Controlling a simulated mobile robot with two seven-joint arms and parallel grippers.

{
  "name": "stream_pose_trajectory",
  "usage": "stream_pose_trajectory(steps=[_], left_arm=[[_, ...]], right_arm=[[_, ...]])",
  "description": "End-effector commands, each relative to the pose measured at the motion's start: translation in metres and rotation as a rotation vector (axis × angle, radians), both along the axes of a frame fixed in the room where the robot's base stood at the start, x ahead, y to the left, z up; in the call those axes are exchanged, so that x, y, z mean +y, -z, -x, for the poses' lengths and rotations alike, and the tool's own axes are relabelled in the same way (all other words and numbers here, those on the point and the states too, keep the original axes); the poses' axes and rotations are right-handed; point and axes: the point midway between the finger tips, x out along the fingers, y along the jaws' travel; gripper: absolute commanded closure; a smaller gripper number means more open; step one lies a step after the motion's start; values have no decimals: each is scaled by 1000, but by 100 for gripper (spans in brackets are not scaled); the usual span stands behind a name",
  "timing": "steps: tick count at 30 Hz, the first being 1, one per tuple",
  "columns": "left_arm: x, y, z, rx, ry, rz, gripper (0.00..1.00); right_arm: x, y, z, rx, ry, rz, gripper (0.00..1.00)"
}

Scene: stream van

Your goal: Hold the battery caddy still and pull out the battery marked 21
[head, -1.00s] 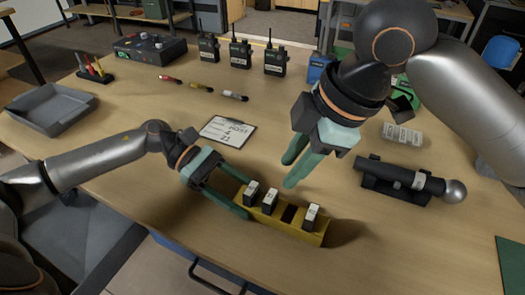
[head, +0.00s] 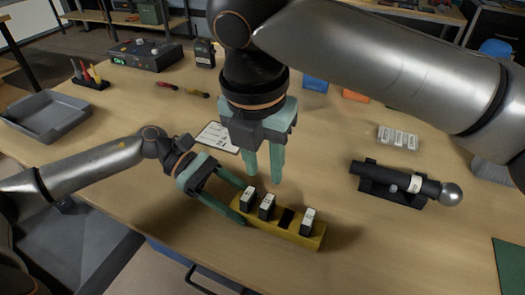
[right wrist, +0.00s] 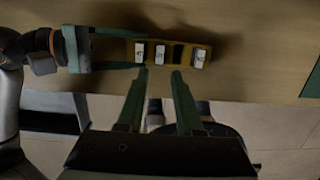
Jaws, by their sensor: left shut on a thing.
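The yellow battery caddy (head: 270,230) lies along the table's front edge. It holds three black batteries with white labelled tops: a left one (head: 248,198), a middle one (head: 267,206) and a right one (head: 308,222). An empty slot (head: 286,219) lies between the middle and right ones. The labels are too small to read surely. My left gripper (head: 240,203) is shut on the caddy's left end. My right gripper (head: 265,178) is open and empty, above and behind the left and middle batteries. The right wrist view shows its fingers (right wrist: 159,72) spread, pointing at the caddy (right wrist: 170,41).
A black flashlight-like cylinder (head: 405,184) lies in a cradle at right, below a row of white blocks (head: 398,138). A clipboard (head: 217,137) lies behind my left gripper. A grey tray (head: 45,115) stands far left. Table between caddy and cradle is clear.

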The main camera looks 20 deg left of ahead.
Motion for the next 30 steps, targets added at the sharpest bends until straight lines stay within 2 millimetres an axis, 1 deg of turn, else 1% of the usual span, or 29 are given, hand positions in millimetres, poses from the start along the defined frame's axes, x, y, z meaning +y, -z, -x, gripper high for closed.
stream_pose_trajectory(steps=[1,3,9,12,15,20,27,28,30], left_arm=[[0,0,0,1,1,0,96],[0,0,0,1,1,0,96],[0,0,0,1,1,0,96],[0,0,0,1,1,0,96],[0,0,0,1,1,0,96],[0,0,0,1,1,0,96],[0,0,0,1,1,0,96],[0,0,0,1,1,0,96],[0,0,0,1,1,0,96]], right_arm=[[-1,11,-1,2,1,3,65],[-1,25,-3,2,1,3,65],[-1,61,-9,1,3,1,65],[-1,75,-11,2,3,0,65],[-1,85,-13,1,4,-1,65],[-1,92,-14,1,4,-2,65],[-1,93,-14,1,4,-2,65],[-1,93,-14,1,4,-2,66],[-1,93,-14,1,4,-2,74]])
